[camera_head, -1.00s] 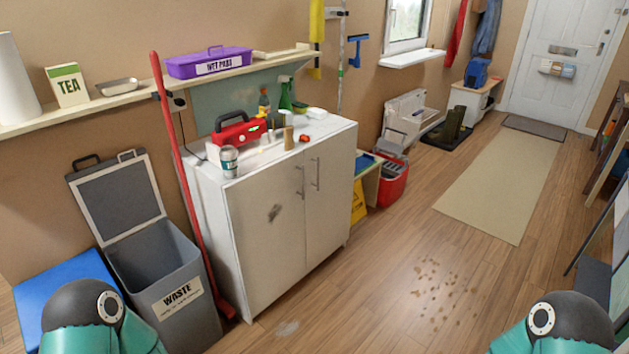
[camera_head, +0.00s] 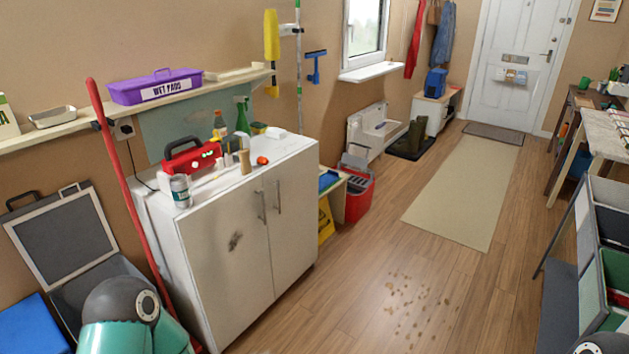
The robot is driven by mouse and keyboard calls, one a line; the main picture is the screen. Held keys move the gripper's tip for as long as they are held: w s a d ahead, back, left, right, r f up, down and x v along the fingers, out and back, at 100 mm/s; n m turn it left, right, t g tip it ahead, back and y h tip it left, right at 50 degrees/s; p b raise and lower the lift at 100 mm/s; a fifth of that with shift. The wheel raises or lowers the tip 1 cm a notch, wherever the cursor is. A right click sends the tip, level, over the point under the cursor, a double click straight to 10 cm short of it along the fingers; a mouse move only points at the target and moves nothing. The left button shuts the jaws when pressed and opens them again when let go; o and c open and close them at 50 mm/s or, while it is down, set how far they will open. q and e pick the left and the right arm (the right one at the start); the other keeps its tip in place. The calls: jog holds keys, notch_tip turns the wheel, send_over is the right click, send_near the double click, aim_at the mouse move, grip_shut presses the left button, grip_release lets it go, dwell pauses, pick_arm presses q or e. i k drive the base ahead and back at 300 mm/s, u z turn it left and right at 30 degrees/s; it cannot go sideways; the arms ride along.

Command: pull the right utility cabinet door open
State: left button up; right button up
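The white utility cabinet (camera_head: 205,262) stands against the left wall with two doors, both shut. Its right door (camera_head: 295,228) has a vertical bar handle (camera_head: 278,197) near the middle seam. The left door has a like handle (camera_head: 261,207) beside it and a dark smudge on its face. Only rounded upper parts of my arms show, at the bottom left and the bottom right corner. Neither gripper is in view.
Wooden floor before the doors is clear apart from brown spots (camera_head: 420,303).

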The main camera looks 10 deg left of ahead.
aim_at(290, 183)
jog(key=z, duration=0.2)
jog(key=i, duration=1.3)
jog(key=u, duration=0.55)
jog(key=i, duration=0.7)
jog(key=u, duration=0.45)
jog(key=k, duration=0.9)
jog(key=u, duration=0.2)
jog(key=i, duration=0.9)
jog(key=z, duration=0.1)
